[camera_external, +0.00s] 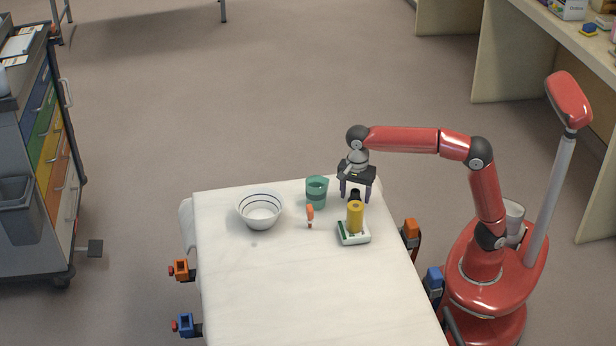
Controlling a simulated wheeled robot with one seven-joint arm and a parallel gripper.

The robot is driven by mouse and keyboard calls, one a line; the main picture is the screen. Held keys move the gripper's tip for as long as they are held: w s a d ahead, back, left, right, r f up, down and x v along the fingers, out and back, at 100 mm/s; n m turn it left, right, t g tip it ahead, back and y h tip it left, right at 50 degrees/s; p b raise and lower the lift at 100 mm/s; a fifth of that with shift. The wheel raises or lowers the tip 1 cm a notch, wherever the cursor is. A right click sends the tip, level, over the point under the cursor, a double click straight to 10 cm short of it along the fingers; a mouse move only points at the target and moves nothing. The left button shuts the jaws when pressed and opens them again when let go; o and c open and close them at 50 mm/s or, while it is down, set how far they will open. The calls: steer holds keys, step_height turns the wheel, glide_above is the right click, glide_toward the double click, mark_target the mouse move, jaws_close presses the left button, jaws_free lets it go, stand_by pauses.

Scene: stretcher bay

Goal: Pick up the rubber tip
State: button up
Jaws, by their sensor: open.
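A small black piece (355,194), which looks like the rubber tip, shows just behind the top of a yellow cylinder (355,216). Its lower part is hidden by the cylinder, so I cannot tell what it rests on. My gripper (356,196) is open and points down at the back right of the white-covered stretcher (300,290). Its two fingers appear on the left and right of the black piece. I cannot tell whether they touch it.
The yellow cylinder stands on a white and green box (353,234), close in front of my gripper. A green cup (316,191), an orange and white item (310,215) and a striped bowl (261,210) stand to the left. The stretcher's front is clear.

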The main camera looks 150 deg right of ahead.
steer(key=c, duration=1.1)
steer(key=shift+o, duration=0.2)
